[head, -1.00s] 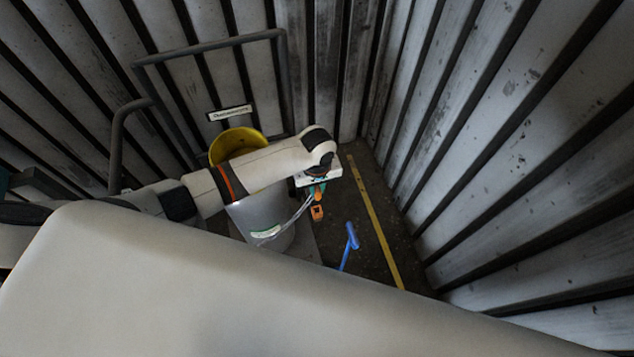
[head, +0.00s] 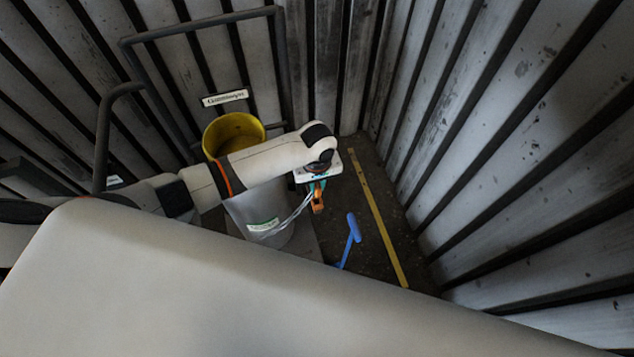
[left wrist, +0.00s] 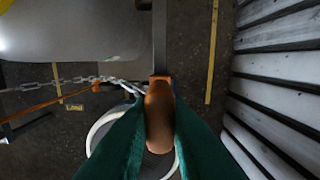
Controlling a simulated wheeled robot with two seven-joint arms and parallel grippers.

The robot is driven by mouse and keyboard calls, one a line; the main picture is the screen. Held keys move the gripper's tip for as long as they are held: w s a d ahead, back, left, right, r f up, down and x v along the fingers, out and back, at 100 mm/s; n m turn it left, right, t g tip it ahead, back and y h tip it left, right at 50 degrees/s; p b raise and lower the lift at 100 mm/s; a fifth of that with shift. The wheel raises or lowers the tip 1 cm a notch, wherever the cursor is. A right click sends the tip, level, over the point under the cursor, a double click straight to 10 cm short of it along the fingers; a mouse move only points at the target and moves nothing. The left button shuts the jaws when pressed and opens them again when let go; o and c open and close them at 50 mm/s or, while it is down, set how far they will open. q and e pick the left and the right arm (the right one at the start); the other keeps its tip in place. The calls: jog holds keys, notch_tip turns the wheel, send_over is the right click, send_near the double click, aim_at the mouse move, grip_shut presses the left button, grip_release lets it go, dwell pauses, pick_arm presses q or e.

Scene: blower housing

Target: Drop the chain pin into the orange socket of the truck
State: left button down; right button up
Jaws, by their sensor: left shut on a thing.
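My left gripper (head: 318,187) has green fingers, and in the left wrist view (left wrist: 155,135) they are shut on an orange-brown piece, which I take as the chain pin (left wrist: 160,115). It also shows as an orange tip (head: 318,204) below the fingers in the head view. A metal chain (left wrist: 45,84) runs from the left toward the held piece. A small orange collar (left wrist: 160,77) shows at the piece's far end; I cannot tell whether it is the truck's socket. The truck (head: 203,43) has a grey tube frame. My right gripper is not in view.
A blue T-shaped handle (head: 352,232) stands right of the gripper. A yellow floor line (head: 378,220) runs beyond it. Slatted walls (head: 520,130) close in the corner.

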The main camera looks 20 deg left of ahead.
pick_arm(q)
jog(key=shift+f+b, duration=1.85)
jog(key=shift+b, duration=0.1)
jog(key=shift+f, duration=0.5)
jog(key=shift+f, duration=0.2)
jog(key=c, duration=1.3)
grip_release()
